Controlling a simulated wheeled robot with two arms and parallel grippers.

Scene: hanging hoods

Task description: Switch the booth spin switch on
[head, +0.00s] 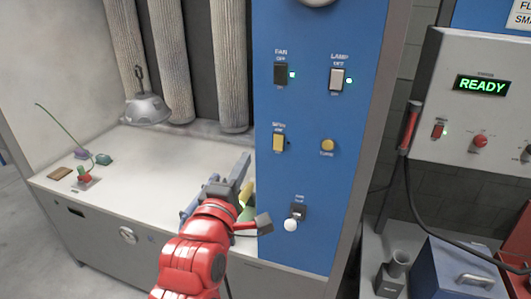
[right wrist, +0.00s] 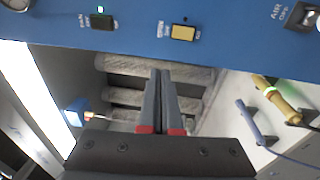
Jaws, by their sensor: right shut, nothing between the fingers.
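The booth spin switch (head: 278,143) is a yellow rocker on the blue panel, below the fan switch, with no lit lamp visible beside it. It also shows at the top of the right wrist view (right wrist: 183,32). My right gripper (head: 243,165) is shut and empty, in front of the booth, to the left of and a little below the spin switch. In the right wrist view its closed fingers (right wrist: 161,75) point into the booth, below the switch in the picture and apart from it. My left gripper is not in view.
A hood (head: 147,109) hangs over the white worktop (head: 130,160).

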